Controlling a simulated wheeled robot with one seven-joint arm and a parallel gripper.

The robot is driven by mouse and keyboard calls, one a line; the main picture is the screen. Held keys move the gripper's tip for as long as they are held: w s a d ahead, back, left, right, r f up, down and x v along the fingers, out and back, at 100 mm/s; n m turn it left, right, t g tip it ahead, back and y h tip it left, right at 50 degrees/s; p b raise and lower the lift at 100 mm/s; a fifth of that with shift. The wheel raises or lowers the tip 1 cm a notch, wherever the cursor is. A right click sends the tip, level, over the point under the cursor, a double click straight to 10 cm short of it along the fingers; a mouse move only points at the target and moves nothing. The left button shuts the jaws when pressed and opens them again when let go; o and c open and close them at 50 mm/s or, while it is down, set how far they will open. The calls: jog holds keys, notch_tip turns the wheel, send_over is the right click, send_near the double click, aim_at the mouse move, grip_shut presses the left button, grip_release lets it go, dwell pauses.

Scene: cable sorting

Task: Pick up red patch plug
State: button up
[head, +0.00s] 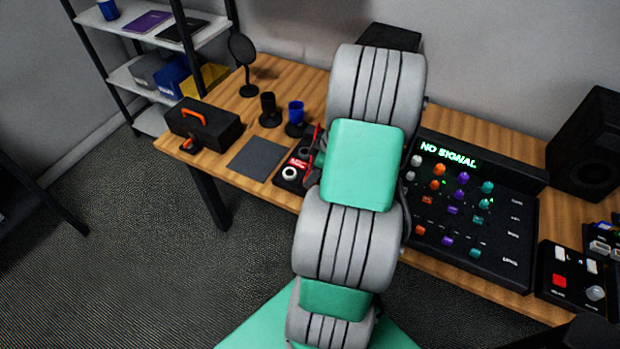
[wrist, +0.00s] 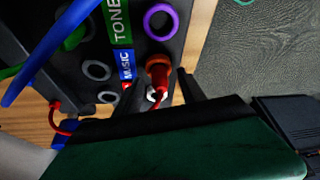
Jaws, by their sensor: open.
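The red patch plug (wrist: 158,72) stands at the edge of a dark socket panel (wrist: 126,78) in the wrist view, just right of a blue "MUSIC" label. A pale ring shows at the plug's lower end. My gripper (wrist: 158,92) is open, with dark fingers around the plug's sides; I cannot tell whether they touch it. The left finger is hard to make out against the panel. In the head view my arm hides the gripper and the plug.
In the head view a mixer (head: 470,205) stands right of my arm, and a toolbox (head: 203,126) stands at the table's left.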

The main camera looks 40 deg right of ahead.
grip_shut()
dwell(0.4)
jog(key=shift+r, duration=0.1)
